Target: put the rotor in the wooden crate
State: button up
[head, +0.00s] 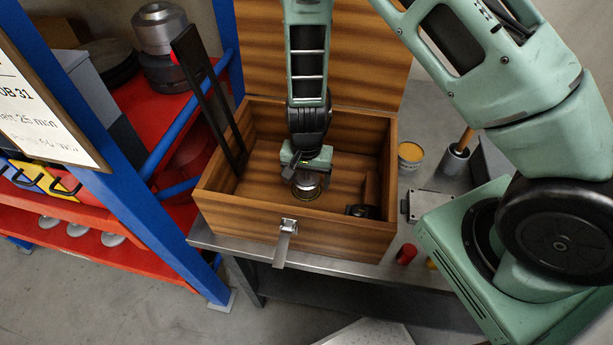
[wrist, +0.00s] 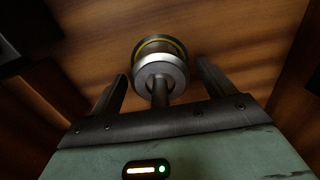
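The wooden crate (head: 240,212) stands on a metal table with its lid raised at the back. The rotor (head: 306,192), a round metal body with a yellow ring, is inside the crate near the middle of its floor. In the wrist view the rotor (wrist: 160,66) shows its grey shaft pointing toward my gripper. My gripper (head: 300,174) reaches down into the crate just above the rotor. In the wrist view my gripper (wrist: 162,78) has its fingers spread on either side of the shaft, with gaps on both sides. It holds nothing.
A dark block (head: 363,211) sits in the crate's front right corner. A black bar (head: 207,95) stands at the crate's left. A metal latch (head: 285,243) hangs at the front. A yellow-topped can (head: 411,153) and a red cylinder (head: 406,254) are on the table. A blue-framed red shelf (head: 150,205) is at left.

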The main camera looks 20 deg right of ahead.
jog(key=shift+r, duration=0.1)
notch_tip(320, 180, up, 12)
jog(key=shift+f, duration=0.25)
jog(key=shift+a+r, duration=0.1)
jog(key=shift+r, duration=0.15)
jog(key=s+a+r+n, duration=0.3)
jog(key=s+r+n, duration=0.4)
jog(key=s, duration=0.3)
jog(key=s+a+r+n, duration=0.3)
jog(key=s+r+n, duration=0.5)
jog(key=s+r, duration=0.1)
jog(key=shift+s+y, duration=0.3)
jog(key=shift+s, duration=0.25)
jog(key=shift+f, duration=0.15)
